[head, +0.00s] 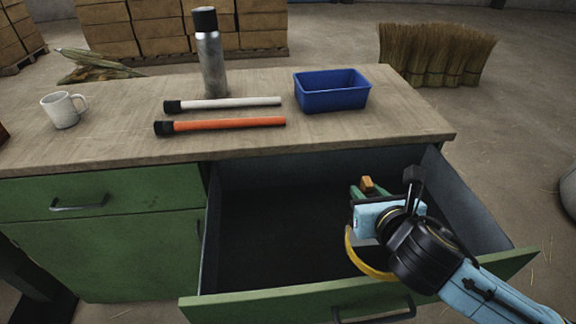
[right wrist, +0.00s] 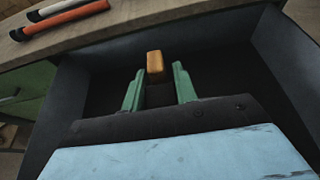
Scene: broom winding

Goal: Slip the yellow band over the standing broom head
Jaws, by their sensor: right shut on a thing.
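The yellow band (head: 362,262) hangs as a curved loop below my right gripper (head: 367,187), inside the open drawer. My right gripper is shut on the band, whose yellow-orange end shows between the green fingertips in the right wrist view (right wrist: 155,66). The rest of the band is hidden there by the gripper body. No single standing broom head shows on the table. A row of upright straw bristle bundles (head: 435,55) stands on the floor behind the table's right end. My left gripper is not in view.
The open drawer (head: 270,225) looks otherwise empty; its walls surround my right gripper. On the tabletop (head: 230,147) are a blue bin (head: 331,98), an orange stick (head: 225,124), a white stick (head: 228,103), a steel bottle (head: 211,60) and a white mug (head: 61,110). The tabletop's front strip is clear.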

